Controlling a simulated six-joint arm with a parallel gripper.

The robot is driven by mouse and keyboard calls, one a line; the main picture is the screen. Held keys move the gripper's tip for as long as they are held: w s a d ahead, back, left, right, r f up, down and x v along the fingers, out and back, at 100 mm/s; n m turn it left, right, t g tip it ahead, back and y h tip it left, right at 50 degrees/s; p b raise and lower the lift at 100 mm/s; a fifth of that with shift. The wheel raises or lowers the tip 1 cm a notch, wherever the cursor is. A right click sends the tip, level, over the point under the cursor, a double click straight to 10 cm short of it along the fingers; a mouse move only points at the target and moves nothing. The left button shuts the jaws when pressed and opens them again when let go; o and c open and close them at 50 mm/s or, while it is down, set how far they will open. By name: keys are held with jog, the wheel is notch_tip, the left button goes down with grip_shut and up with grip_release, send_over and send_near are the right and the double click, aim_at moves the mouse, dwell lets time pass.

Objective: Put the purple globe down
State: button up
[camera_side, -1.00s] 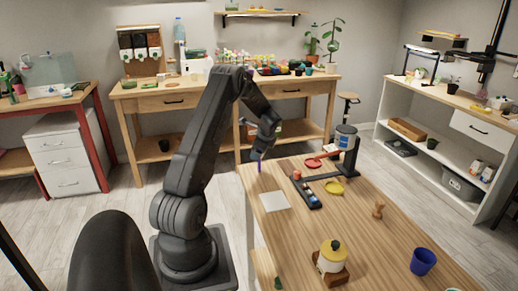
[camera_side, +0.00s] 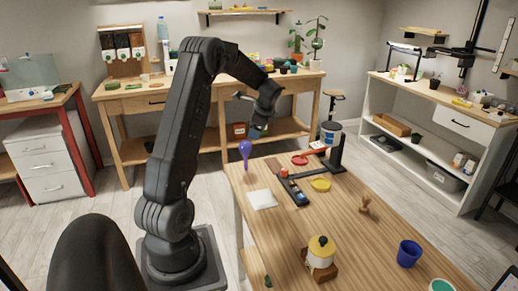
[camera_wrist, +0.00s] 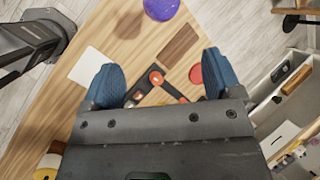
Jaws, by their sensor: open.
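The purple globe (camera_side: 244,148) has a round top and a thin stem pointing down. It is upright at the table's far left corner, its stem over the wood; I cannot tell how the tip rests. In the wrist view the globe (camera_wrist: 161,9) is at the top edge, partly cut off. My gripper (camera_side: 258,131) is up and to the right of the globe, apart from it. In the wrist view the blue fingertips (camera_wrist: 162,76) are wide apart with nothing held between them.
The table's middle is mostly clear.

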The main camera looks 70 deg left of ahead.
jog(key=d+r+n+t+h, duration=0.15)
jog(key=d+r, duration=0.45)
jog(key=d, duration=0.7)
jog(key=d+r+n+t, duration=0.25)
jog(key=d+r, duration=0.25)
jog(key=d, duration=0.9)
jog(key=s+d+n+t+h, duration=0.1)
jog(key=s+d+h, duration=0.1)
jog(key=s+d, duration=0.4)
jog(key=s+d+n+t+h, duration=0.1)
jog(key=s+d+h, duration=0.1)
jog(key=s+d, duration=0.4)
jog(key=d, duration=0.5)
jog(key=shift+d+f+t, duration=0.2)
jog(key=shift+d+t, duration=0.1)
jog(key=shift+t, duration=0.1)
